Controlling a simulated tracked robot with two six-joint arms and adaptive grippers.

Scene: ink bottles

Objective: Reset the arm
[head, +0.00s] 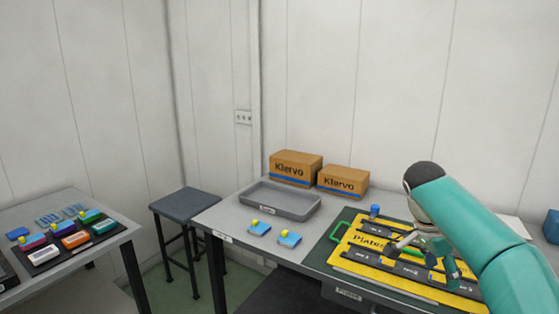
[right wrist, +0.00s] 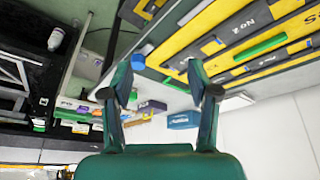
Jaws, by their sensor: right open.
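My right arm (head: 480,240) reaches in from the right in the head view. Its gripper (head: 428,258) hangs over the yellow-and-black plate board on the table. In the right wrist view the two fingers of this gripper (right wrist: 163,88) stand wide apart with nothing between them. The board (right wrist: 240,45) shows beyond the fingers there, with black strips and green parts. I cannot tell from the head view how high the gripper is above the board. My left gripper is not in view.
A grey tray (head: 270,208) and two Klervo boxes (head: 296,168) (head: 343,183) stand at the table's back. Two blue pieces with yellow knobs (head: 259,229) (head: 290,239) lie at its front left. A small blue item (head: 375,210) is behind the board. A stool (head: 185,205) stands between tables.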

